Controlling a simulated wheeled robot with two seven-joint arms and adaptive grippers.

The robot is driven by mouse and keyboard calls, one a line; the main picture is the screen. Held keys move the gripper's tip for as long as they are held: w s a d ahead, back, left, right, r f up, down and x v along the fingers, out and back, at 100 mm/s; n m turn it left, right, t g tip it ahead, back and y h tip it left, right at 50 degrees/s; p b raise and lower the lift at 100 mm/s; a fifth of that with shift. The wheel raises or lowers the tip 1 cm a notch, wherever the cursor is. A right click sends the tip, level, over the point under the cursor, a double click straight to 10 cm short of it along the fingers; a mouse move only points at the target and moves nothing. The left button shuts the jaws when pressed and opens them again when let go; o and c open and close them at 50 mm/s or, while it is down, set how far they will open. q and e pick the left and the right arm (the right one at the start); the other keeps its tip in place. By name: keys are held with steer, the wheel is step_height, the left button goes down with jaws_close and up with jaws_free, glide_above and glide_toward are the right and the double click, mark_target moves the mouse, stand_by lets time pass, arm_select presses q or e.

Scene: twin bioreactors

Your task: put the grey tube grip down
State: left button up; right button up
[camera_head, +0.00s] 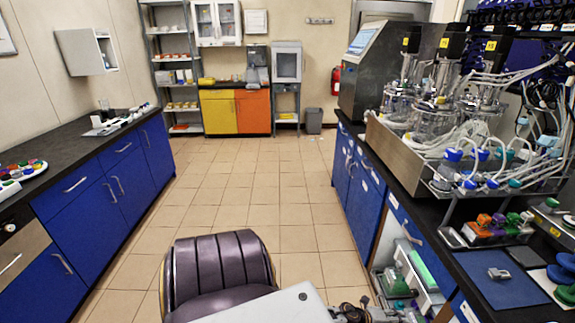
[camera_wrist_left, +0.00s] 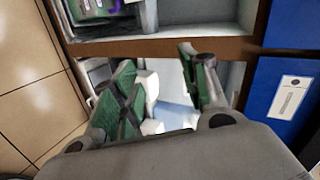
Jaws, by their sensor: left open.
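My left gripper (camera_wrist_left: 163,88) is open in the left wrist view, with green pads on both fingers. Nothing is clamped between the fingers. A white object (camera_wrist_left: 151,84) and a pale blue surface (camera_wrist_left: 178,117) show beyond the gap, inside an open compartment. In the head view my left arm reaches toward the low open cabinet at the right bench. My right gripper is not in view.
A brown shelf edge (camera_wrist_left: 150,49) crosses above the fingers, with a blue cabinet front (camera_wrist_left: 288,95) to the right. In the head view a bright green item (camera_head: 424,271) sits in the open cabinet. The tiled floor (camera_head: 260,190) beyond is clear.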

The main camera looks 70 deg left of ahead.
arm_select(q)
steer(key=s+a+f+n+g+y, duration=0.25)
steer(key=s+f+n, duration=0.25)
steer(key=s+f, duration=0.55)
steer(key=s+a+f+n+g+y, duration=0.25)
steer(key=s+f+n, duration=0.35)
steer(key=s+f, duration=0.45)
steer(key=s+d+f+n+g, duration=0.1)
steer(key=s+f+n+g, duration=0.2)
steer(key=s, duration=0.9)
steer(key=s+d+f+n+g+p, duration=0.1)
steer(key=s+f, duration=0.5)
steer(key=s, duration=0.6)
steer(key=shift+s+d+f+n+g+h+p, duration=0.15)
steer(key=shift+s+d+n+g+h+p, duration=0.3)
steer(key=shift+n+g, duration=0.55)
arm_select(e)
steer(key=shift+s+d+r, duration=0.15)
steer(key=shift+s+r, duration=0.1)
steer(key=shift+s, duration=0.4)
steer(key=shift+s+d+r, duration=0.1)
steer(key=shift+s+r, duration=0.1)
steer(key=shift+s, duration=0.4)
arm_select(q)
steer(key=shift+w+d, duration=0.1)
steer(key=shift+w, duration=0.05)
